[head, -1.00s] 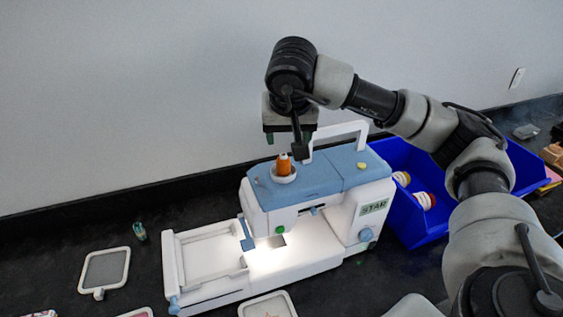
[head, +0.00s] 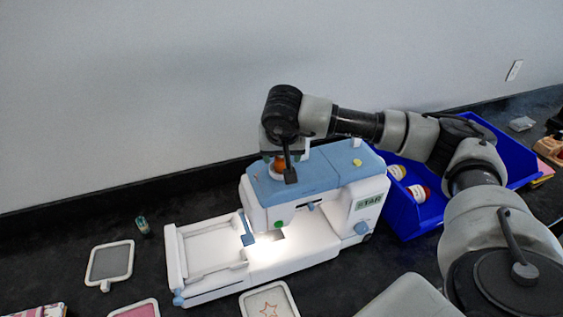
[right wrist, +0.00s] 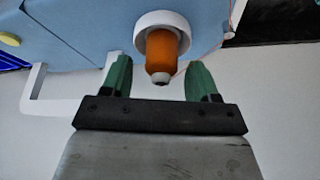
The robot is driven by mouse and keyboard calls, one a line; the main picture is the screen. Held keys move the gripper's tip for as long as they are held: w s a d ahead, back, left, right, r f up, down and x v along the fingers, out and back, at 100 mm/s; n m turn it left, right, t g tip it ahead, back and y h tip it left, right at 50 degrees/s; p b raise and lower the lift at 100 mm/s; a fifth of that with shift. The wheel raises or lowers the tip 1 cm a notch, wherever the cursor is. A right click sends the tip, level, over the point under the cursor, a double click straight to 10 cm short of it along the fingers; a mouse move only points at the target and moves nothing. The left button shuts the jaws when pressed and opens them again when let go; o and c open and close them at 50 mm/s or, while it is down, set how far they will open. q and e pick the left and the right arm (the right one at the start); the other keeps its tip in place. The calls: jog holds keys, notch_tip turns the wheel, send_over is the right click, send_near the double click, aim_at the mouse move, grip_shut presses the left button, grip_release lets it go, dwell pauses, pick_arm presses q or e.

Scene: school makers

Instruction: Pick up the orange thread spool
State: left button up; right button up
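The orange thread spool (right wrist: 162,52) stands in a white round holder on top of the blue and white sewing machine (head: 310,178). In the head view only a bit of the spool (head: 280,165) shows, as my right gripper (head: 284,160) covers it. In the right wrist view my right gripper (right wrist: 161,78) is open, with its two green fingertips apart on either side of the spool's tip. Gaps show between the fingers and the spool. My left gripper is not in view.
Several framed pieces, such as a grey one (head: 109,263), lie at the front left. A small green spool (head: 142,225) stands on the dark table. The machine's white handle (right wrist: 47,106) is close to the gripper.

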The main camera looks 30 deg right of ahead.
jog(key=c, duration=0.9)
jog(key=shift+r, duration=0.15)
